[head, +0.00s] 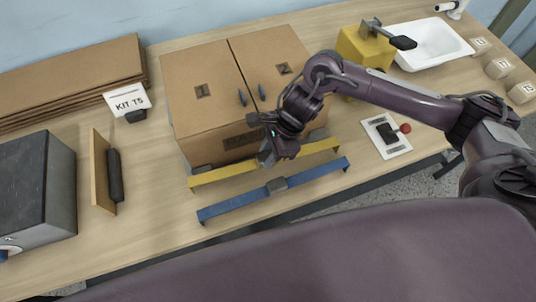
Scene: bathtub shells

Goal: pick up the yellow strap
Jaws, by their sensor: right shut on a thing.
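The yellow strap (222,174) is a long flat bar with bent-down ends, lying across the front of the cardboard box in the head view. My right gripper (267,158) comes down from the right and is shut on the strap near its middle. The fingers and wrist hide that middle part. I cannot tell whether the strap is clear of the table. A similar blue strap (235,203) with a grey middle block lies just in front of it. My left gripper is not in view.
A closed cardboard box (205,115) stands behind the strap. A white switch plate (386,136) with a red knob lies to the right. A yellow block (360,49) and white basin (432,45) are at the back right. A dark grey box (37,185) stands left.

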